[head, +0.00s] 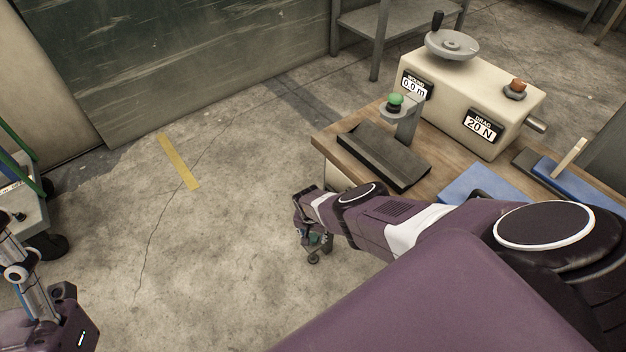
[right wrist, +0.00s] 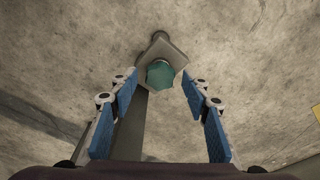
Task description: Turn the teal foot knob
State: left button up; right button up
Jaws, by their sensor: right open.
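The teal foot knob (right wrist: 160,74) shows in the right wrist view as a faceted teal piece on a grey angled plate, with the concrete floor behind it. My right gripper (right wrist: 160,82) is open, with one blue-padded finger on each side of the knob and a visible gap on both sides. Whether the fingertips reach the knob's depth is hard to tell. In the head view my right gripper (head: 313,238) is low beside the bench's left end, and the knob is mostly hidden there. My left gripper (head: 18,262) is partly cut off at the lower left edge.
The wooden bench (head: 322,143) carries a cream box (head: 470,95) with a handwheel (head: 452,45), a green button on a stand (head: 395,101) and blue items. A cart (head: 32,212) stands at the left. The floor between is clear.

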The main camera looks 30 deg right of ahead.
jog(key=shift+r+p, duration=3.1)
jog(key=shift+f, duration=0.15)
